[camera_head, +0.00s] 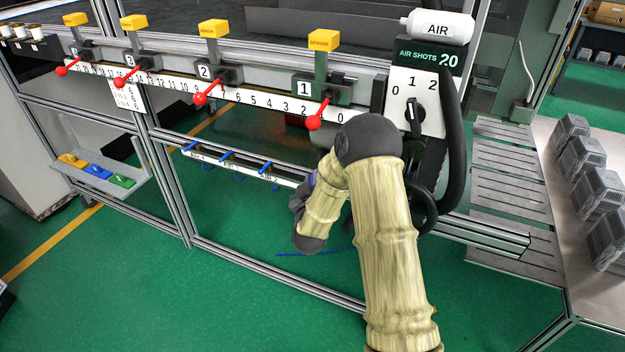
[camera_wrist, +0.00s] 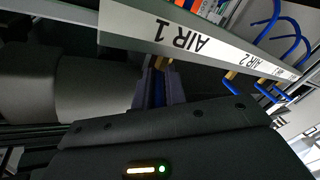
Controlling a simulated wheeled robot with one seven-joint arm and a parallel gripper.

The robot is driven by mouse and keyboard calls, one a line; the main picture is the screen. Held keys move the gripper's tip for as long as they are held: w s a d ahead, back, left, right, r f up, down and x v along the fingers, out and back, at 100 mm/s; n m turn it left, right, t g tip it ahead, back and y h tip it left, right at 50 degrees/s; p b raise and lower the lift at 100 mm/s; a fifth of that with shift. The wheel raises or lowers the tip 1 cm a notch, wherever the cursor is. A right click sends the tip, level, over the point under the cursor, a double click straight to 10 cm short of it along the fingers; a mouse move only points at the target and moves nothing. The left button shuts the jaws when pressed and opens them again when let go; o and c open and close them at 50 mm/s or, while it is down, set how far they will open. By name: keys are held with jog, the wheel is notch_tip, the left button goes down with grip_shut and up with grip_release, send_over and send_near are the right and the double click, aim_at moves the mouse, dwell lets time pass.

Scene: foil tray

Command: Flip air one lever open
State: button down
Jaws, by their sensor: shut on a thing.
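The AIR 1 lever (camera_wrist: 156,92) shows in the wrist view as a narrow blue piece below the white label strip marked AIR 1 (camera_wrist: 180,38), which reads upside down. My gripper (camera_wrist: 158,84) is shut on this lever, with dark purple fingers on both sides of it. A yellow stem shows just above the fingers. In the head view my gripper (camera_head: 311,179) is at the right end of the labelled rail (camera_head: 285,178), mostly behind my arm. The AIR 1 lever is hidden there.
Several other blue levers sit along the rail to the left, including the AIR 2 lever (camera_head: 264,166); it also shows in the wrist view (camera_wrist: 232,84). Above are a numbered scale bar (camera_head: 255,99) with red-knobbed levers and an AIR SHOTS panel (camera_head: 424,85) with a black hose.

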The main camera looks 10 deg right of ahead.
jog(key=shift+m+h, duration=0.3)
jog(key=shift+h, duration=0.3)
jog(key=shift+w+a+r+m+g+h, duration=0.1)
jog(key=shift+w+a+m+g+h, duration=0.1)
jog(key=shift+m+g+h, duration=0.9)
jog(key=shift+w+a+r+m+g+h, duration=0.15)
jog(key=shift+m+g+h, duration=0.25)
jog(key=shift+m+h, duration=0.75)
jog(key=shift+s+f+n+h, duration=0.1)
jog(key=shift+n+h, duration=0.25)
jog(key=c, duration=1.5)
grip_release()
jog(key=shift+f, duration=0.1)
